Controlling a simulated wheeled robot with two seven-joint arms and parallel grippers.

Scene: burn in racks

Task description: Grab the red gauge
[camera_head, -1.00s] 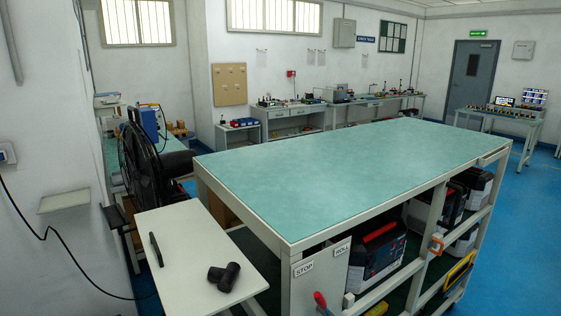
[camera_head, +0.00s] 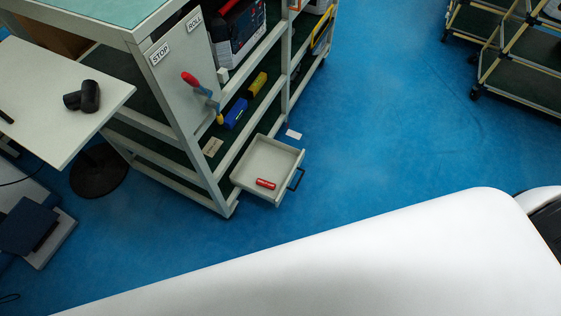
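A small red rod-like piece (camera_head: 265,183), the one thing here that fits the red gauge, lies in an open pale drawer (camera_head: 250,158). Pale marks show on it, too small to read. The drawer sticks out low from the end of the workbench (camera_head: 182,135), with a dark handle on its right side. Neither of my grippers is in view. A large white part of my own body fills the bottom of the picture, apart from the drawer.
A lever with a red knob (camera_head: 188,78) is on the bench's end panel. A blue box (camera_head: 235,113) and a yellow item (camera_head: 258,84) lie on the lower shelf. A pale side table (camera_head: 60,95) holds black cylinders (camera_head: 90,95). Blue floor (camera_head: 390,130) right of the drawer is clear.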

